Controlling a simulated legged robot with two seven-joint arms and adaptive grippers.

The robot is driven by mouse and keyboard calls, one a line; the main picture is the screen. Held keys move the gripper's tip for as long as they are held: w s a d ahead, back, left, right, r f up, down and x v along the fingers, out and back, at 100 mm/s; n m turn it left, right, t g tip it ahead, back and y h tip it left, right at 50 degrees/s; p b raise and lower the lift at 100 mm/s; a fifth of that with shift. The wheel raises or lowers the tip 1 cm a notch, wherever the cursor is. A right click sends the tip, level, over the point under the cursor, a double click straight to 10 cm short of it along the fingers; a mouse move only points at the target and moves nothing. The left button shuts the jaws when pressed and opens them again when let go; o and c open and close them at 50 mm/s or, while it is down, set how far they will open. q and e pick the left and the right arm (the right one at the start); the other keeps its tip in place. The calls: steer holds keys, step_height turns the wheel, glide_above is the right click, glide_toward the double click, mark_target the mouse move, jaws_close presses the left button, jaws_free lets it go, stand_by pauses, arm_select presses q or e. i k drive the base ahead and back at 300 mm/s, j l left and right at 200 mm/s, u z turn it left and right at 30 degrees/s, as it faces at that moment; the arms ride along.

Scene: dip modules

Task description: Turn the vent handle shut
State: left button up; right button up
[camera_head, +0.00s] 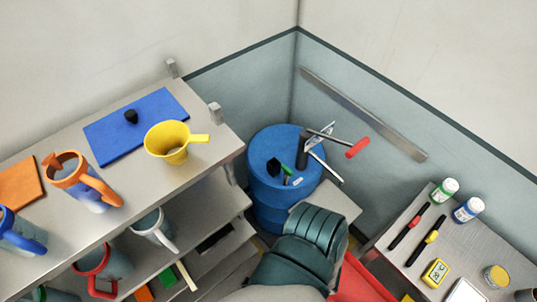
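A blue drum (262,199) stands on the floor in the corner of the room. On its top is a dark upright post (303,152) with metal rods. One rod runs right to a red grip (357,148), and another slants down to the right past the drum's edge. A black piece (273,167) and a small green piece (286,171) are also on the drum's top. I cannot tell for certain which of these parts is the vent handle, or whether it is open or shut. Neither of my grippers can be made out.
At left, a grey shelf unit (222,146) holds a yellow jug (167,151), a blue mat (108,137) and several mugs. At right, a grey table (405,268) carries bottles, pens and a yellow meter (435,272). A red object (362,283) is at the bottom.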

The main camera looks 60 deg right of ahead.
mark_target(287, 172)
steer(key=k+z, duration=0.1)
steer(key=z, duration=2.05)
